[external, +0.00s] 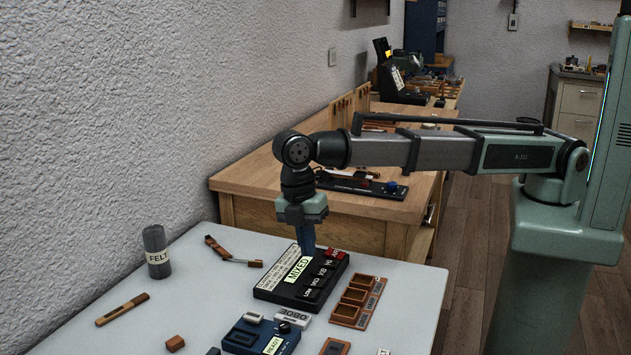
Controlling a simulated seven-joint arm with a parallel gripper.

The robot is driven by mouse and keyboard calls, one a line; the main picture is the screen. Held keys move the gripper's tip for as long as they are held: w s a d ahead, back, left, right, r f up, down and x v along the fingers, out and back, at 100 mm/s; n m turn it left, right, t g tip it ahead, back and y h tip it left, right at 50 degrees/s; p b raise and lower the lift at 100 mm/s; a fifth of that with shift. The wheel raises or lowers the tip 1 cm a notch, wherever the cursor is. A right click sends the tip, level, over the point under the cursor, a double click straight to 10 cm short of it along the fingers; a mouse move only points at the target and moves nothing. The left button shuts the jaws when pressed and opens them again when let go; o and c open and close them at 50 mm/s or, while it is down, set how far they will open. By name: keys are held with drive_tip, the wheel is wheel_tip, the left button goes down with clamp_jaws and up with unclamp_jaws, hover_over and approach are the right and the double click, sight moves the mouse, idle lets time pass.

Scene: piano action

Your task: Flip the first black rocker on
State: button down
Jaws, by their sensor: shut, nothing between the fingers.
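A black switch box (262,293) lies on the pale table, with a lit green display reading "MIXED" (299,269) and a printed label strip along its left side. A row of several black rockers (319,274) runs along its right side, with a red part (336,254) at the far end. Which rockers are on or off is too small to tell. My gripper (308,252) points down, shut and empty, over the far end of the box near the display. Whether its tips touch the box cannot be told. The fingers cover part of the box's far edge.
A wooden compartment tray (345,313) lies right of the box. A wooden bench (250,180) stands behind.

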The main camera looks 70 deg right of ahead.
sight(314, 293)
drive_tip(key=f, duration=0.3)
drive_tip(key=s+f, duration=0.1)
drive_tip(key=f, duration=0.5)
drive_tip(key=shift+s+f, duration=0.15)
drive_tip(key=shift+s+f+t, duration=0.2)
drive_tip(key=shift+s+t, duration=0.05)
drive_tip(key=shift+t, duration=0.05)
drive_tip(key=shift+w, duration=0.2)
drive_tip(key=shift+w+r, duration=0.1)
drive_tip(key=shift+w, duration=0.05)
drive_tip(key=shift+w+r, duration=0.2)
drive_tip(key=shift+w, duration=0.4)
drive_tip(key=shift+r, duration=0.1)
wheel_tip(314, 293, up, 14)
drive_tip(key=s, duration=0.2)
idle(0.5)
drive_tip(key=shift+f, duration=0.2)
